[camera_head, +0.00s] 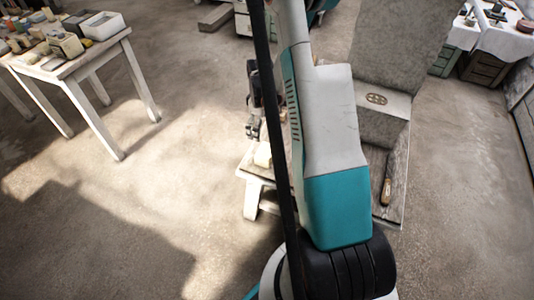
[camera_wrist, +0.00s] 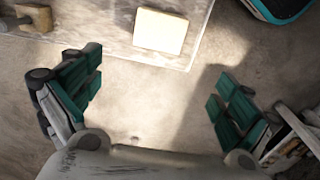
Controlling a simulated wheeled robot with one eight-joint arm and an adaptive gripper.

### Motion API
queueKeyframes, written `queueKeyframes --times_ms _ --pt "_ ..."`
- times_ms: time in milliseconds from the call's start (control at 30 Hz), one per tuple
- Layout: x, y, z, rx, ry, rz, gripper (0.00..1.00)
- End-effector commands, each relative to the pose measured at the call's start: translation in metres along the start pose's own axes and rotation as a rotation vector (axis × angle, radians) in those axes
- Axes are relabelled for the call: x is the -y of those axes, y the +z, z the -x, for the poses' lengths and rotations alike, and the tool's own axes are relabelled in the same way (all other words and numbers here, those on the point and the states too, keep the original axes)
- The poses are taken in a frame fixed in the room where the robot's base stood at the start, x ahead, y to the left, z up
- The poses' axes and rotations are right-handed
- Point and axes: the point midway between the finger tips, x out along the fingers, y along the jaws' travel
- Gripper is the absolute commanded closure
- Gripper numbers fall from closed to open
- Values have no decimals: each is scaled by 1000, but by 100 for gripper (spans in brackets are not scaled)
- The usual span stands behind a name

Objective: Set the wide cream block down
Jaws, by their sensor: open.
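The wide cream block (camera_wrist: 160,30) lies on a worn wooden table (camera_wrist: 110,32), near its corner, in the wrist view. In the head view, the block (camera_head: 263,155) shows at the left end of the low table (camera_head: 244,173), partly hidden by my arm. My gripper (camera_wrist: 157,92) is open and empty, its green-padded fingers wide apart. In the wrist view the block is above the gap between the fingers, apart from both. In the head view my gripper (camera_head: 254,130) is just above and left of the block, mostly dark and small.
A large grey block (camera_head: 383,125) and a wooden-handled tool (camera_head: 386,191) are on the table's right side. A wooden-handled item (camera_wrist: 36,17) shows in the wrist view's top left corner. Another table (camera_head: 75,70) with several small blocks stands far left. Open floor (camera_head: 170,200) lies between.

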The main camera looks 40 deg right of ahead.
Motion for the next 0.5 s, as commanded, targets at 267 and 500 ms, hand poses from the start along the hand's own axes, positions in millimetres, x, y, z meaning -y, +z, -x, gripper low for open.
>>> queueKeyframes --times_ms 267,500 --pt "-6 12 -37 13 -18 4 3" --pt "-5 12 -82 12 -17 4 3"
